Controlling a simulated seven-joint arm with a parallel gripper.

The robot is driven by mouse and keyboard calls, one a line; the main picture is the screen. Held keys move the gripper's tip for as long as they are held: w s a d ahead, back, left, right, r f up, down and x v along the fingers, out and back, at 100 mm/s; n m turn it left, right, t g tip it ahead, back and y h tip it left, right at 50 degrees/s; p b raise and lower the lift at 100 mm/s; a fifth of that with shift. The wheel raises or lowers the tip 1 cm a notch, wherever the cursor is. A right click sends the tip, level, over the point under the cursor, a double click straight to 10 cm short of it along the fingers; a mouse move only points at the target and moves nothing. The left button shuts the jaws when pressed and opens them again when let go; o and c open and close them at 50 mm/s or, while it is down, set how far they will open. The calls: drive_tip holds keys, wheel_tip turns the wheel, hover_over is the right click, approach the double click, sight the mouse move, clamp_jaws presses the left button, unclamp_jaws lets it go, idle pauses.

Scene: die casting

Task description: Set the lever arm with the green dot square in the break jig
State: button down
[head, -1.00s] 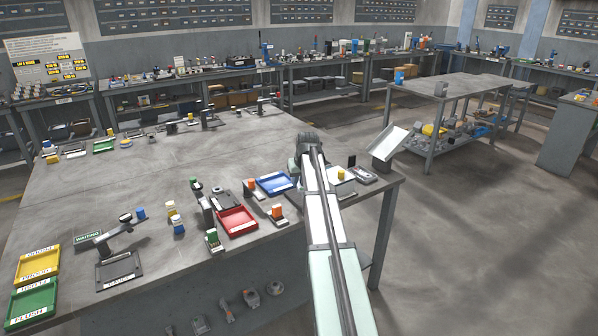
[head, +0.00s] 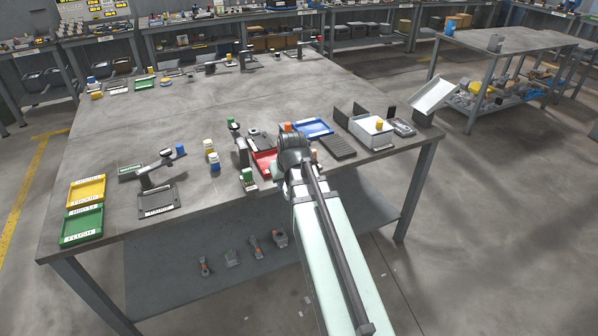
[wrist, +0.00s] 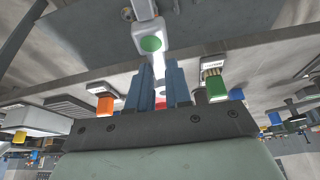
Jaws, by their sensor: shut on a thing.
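The lever arm, a light grey bar, shows in the wrist view with its green-dotted end (wrist: 151,43) at the fingertips. My gripper (wrist: 158,70) is shut on it with two blue fingers. The bar runs on past the fingers toward the picture's top. In the head view my wrist hides the fingers and the lever arm; it is above the table's front edge, over the red tray (head: 262,163). A dark fixture with an upright grey post (head: 242,152) stands just left of my wrist. I cannot tell for sure whether this is the break jig.
A blue tray (head: 314,128) and a white box with a yellow knob (head: 372,131) stand to the right. Small coloured blocks (head: 211,156) stand left of the post. Yellow (head: 86,191) and green (head: 83,226) trays lie far left. The table's middle is clear.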

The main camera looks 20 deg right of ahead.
drive_tip(key=shift+a, duration=2.25)
wheel_tip(320, 180, up, 5)
hover_over(261, 142)
drive_tip(key=s, duration=0.1)
drive_tip(key=shift+s+r+n, duration=0.15)
drive_tip(key=shift+n, duration=0.25)
drive_tip(key=shift+f, duration=3.35)
drive_tip(key=shift+f, duration=0.45)
drive_tip(key=c, duration=0.6)
unclamp_jaws()
drive_tip(key=shift+c, duration=0.2)
